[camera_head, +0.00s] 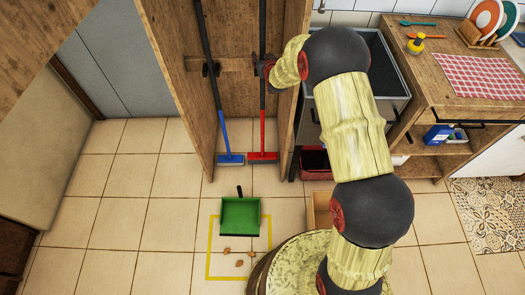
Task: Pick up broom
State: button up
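Two brooms stand upright in an open wooden cabinet. One has a blue handle end and blue head (230,158); its dark shaft passes a black clip (210,69) on a wooden crossbar. The other has a red handle end and red head (262,154), with its dark shaft to the right. My arm reaches up and bends left, so my gripper (268,70) is at the red broom's shaft, at crossbar height. The fingers are small, dark and partly hidden by my wrist. I cannot tell whether they touch or close around the shaft.
Cabinet side panels (180,90) flank the brooms closely. A green dustpan (240,217) lies on the tiled floor by a yellow taped square (208,245) with several small brown bits. A wooden counter (430,75) stands right. Floor at left is clear.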

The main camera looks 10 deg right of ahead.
jog(key=shift+w, duration=0.15)
jog(key=shift+c, duration=1)
jog(key=c, duration=0.7)
grip_shut()
jog(key=shift+r, duration=0.1)
